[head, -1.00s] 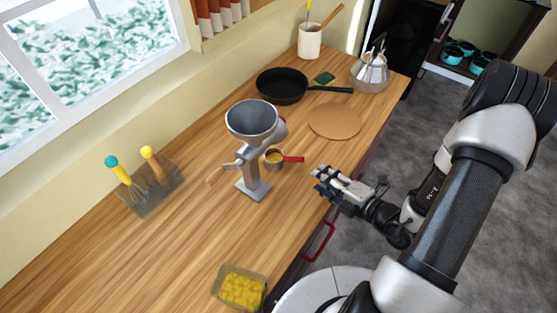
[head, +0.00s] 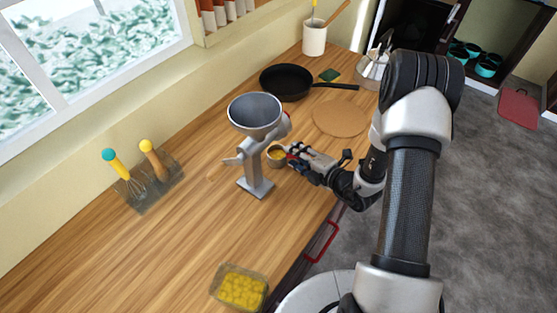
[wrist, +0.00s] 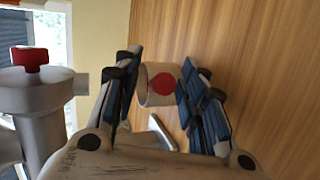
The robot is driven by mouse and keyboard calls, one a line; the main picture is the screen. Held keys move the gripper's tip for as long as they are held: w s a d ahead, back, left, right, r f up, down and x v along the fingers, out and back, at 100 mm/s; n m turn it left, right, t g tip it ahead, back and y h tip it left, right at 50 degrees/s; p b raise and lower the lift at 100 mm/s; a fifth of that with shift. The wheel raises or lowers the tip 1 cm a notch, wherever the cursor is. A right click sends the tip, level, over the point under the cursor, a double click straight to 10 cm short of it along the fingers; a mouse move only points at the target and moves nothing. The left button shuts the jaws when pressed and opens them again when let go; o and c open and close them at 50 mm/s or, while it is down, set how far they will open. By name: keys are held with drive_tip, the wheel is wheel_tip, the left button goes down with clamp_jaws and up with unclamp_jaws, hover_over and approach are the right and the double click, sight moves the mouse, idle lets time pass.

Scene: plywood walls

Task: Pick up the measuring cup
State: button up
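The measuring cup (head: 276,157) is a small metal cup with yellowish contents, standing on the wooden counter just right of the grinder. My gripper (head: 294,157) is close beside it on the right, over the cup's red handle, which it mostly hides in the head view. In the wrist view, the cup (wrist: 147,94) shows between my two blue-padded fingers, with the red handle (wrist: 165,83) pointing end-on toward the camera. My gripper (wrist: 160,90) is open, with a gap between the handle and the left finger; the right finger is close to the handle.
The metal grinder (head: 254,140) stands upright close left of the cup. A round board (head: 340,118), a black pan (head: 287,83) and a kettle (head: 370,72) lie behind. A tub of yellow pieces (head: 240,289) is in front.

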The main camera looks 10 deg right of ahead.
drive_tip(key=shift+w, duration=0.15)
drive_tip(key=shift+c, duration=0.6)
clamp_jaws()
